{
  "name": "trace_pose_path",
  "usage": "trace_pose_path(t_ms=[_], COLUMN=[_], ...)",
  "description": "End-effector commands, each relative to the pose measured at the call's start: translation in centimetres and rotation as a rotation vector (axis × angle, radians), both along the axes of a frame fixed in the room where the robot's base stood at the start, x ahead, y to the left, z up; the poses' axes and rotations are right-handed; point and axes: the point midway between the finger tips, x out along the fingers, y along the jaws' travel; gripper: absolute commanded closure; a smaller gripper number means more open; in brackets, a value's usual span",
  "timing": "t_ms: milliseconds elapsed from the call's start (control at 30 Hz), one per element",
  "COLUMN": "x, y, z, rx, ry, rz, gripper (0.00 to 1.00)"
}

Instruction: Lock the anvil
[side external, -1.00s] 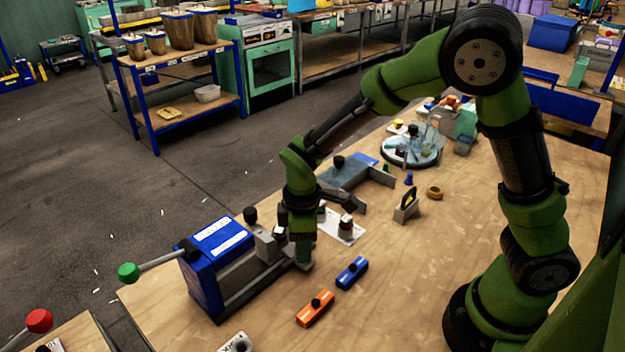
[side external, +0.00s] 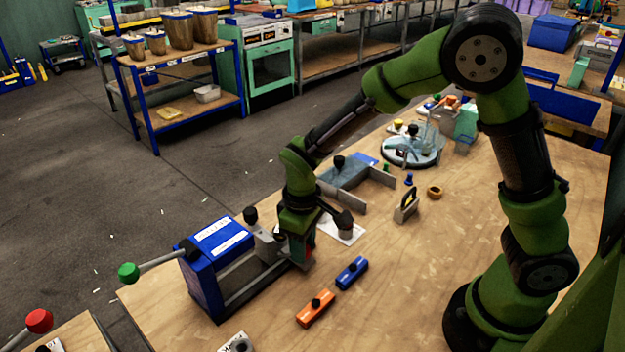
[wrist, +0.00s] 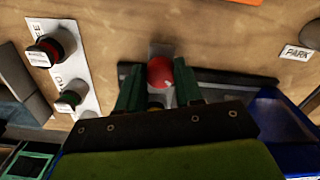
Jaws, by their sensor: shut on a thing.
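The press has a blue body (side external: 222,246), a lever with a green ball (side external: 129,272) pointing left, and dark rails (side external: 258,284) running right along the bench. A grey block (side external: 266,243) with a black knob stands by the rails. My gripper (side external: 302,255) points down at the right end of the press. In the wrist view a round red knob (wrist: 160,72) sits between its two green fingers (wrist: 156,80), which are shut on it. I cannot tell which press part is the anvil; the knob's base is partly hidden by my gripper.
An orange block (side external: 315,308) and a blue block (side external: 352,272) lie in front of the press. A white plate (wrist: 85,88) with two knobs is beside my gripper. Bench at front right is clear.

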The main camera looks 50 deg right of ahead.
Motion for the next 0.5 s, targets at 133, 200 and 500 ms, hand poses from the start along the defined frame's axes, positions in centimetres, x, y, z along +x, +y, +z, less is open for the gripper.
trace_pose_path(t_ms=[133,200,500], x=[0.21,0.21,0.25], y=[0.01,0.02,0.07], z=[0.17,0.17,0.19], rx=[0.002,0.002,0.002], ry=[-0.007,-0.007,-0.007], rz=[-0.138,-0.204,-0.490], gripper=[0.95,0.95,0.95])
